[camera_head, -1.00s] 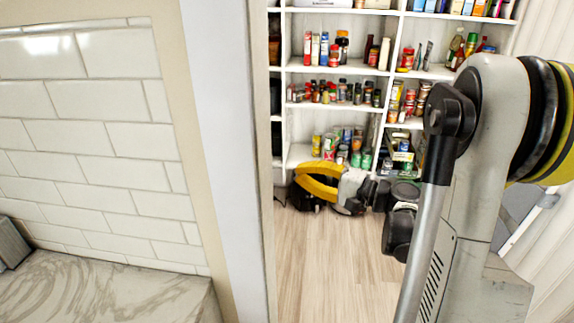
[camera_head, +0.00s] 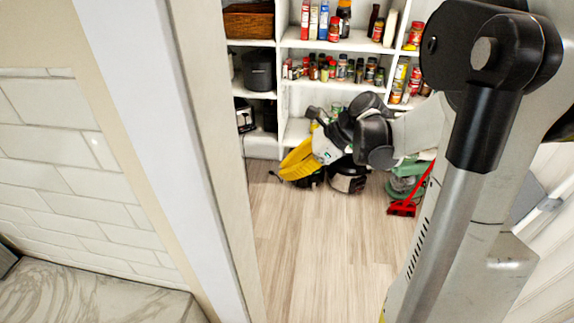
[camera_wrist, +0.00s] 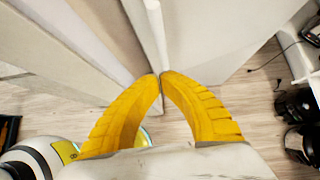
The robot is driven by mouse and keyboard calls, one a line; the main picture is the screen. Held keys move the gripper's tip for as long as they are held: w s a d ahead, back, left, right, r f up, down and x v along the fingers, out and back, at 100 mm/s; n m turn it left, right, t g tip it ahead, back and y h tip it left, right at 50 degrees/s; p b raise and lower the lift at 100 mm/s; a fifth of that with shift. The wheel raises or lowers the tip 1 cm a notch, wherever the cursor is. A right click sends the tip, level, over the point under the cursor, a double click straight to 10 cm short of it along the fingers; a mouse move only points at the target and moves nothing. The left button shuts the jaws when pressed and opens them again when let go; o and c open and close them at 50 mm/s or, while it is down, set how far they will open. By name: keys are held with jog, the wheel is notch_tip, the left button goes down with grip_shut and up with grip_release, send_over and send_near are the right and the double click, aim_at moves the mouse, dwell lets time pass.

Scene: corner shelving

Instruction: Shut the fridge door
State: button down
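My gripper (camera_head: 284,174) reaches out at the far end of my arm in the head view, with its yellow fingers toward the left. In the wrist view its two curved yellow fingers (camera_wrist: 160,76) come together at the tips, and nothing shows clearly between them. Just beyond the tips is the edge of a pale upright panel (camera_wrist: 156,32). Other pale panel faces (camera_wrist: 218,45) lie close on both sides. I cannot tell for certain which of these is the fridge door, or whether the tips touch it. No fridge is recognizable in the head view.
A pale wall end (camera_head: 205,150) and white tiles (camera_head: 70,170) stand on the left, above a marble counter (camera_head: 90,290). Stocked shelves (camera_head: 335,92) are at the back. A red tool (camera_head: 405,208) lies on the floor near the shelves. Wood floor (camera_head: 315,250) is clear in the middle.

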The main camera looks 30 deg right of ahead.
jog(key=w+a+f+b, duration=0.1)
jog(key=w+a+f, duration=0.3)
jog(key=a, duration=0.3)
jog(key=shift+w+f+b, duration=0.25)
jog(key=shift+w+b, duration=0.1)
jog(key=shift+b, duration=0.05)
jog(key=w+a, duration=0.3)
jog(key=a, duration=0.7)
jog(key=shift+a, duration=0.35)
